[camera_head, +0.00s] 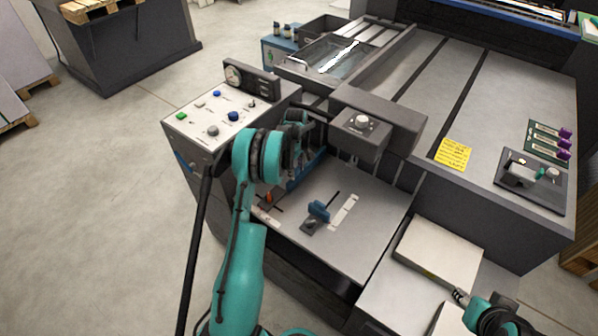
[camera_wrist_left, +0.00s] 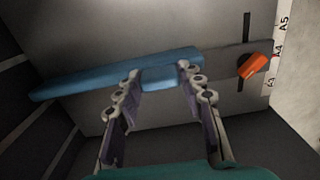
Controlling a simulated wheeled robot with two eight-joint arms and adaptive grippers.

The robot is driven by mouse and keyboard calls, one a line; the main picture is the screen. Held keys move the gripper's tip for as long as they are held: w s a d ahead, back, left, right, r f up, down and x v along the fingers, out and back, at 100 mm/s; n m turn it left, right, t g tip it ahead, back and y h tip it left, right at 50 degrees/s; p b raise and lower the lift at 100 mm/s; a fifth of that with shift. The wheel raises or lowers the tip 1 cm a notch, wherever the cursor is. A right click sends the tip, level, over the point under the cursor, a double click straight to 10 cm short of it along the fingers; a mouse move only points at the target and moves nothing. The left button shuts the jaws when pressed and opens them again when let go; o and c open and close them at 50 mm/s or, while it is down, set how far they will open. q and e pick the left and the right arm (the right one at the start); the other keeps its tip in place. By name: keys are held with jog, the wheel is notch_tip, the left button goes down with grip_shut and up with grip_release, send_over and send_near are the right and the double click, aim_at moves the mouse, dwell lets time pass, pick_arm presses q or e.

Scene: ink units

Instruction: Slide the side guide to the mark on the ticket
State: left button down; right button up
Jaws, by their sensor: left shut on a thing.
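The side guide is a long blue bar (camera_wrist_left: 75,84) on a grey plate, with an orange knob (camera_wrist_left: 253,66) at its right end by a slot. My left gripper (camera_wrist_left: 158,80) is shut on the guide's blue block. In the head view the orange knob (camera_head: 268,198) shows below my left wrist, and my arm hides most of the guide. The yellow ticket (camera_head: 455,153) lies on the grey machine top; its writing is too small to read. Part of my right gripper (camera_head: 461,296) shows lower right, its fingers unclear.
A second blue handle (camera_head: 318,210) stands by another slot and white strip, right of the orange knob. A control panel (camera_head: 215,118) with buttons is at the left. An overhanging box with a white knob (camera_head: 362,121) stands behind the plate.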

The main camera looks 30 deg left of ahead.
pick_arm(q)
jog(key=c, duration=1)
grip_release()
jog(key=shift+o, duration=0.2)
notch_tip(320, 180, up, 12)
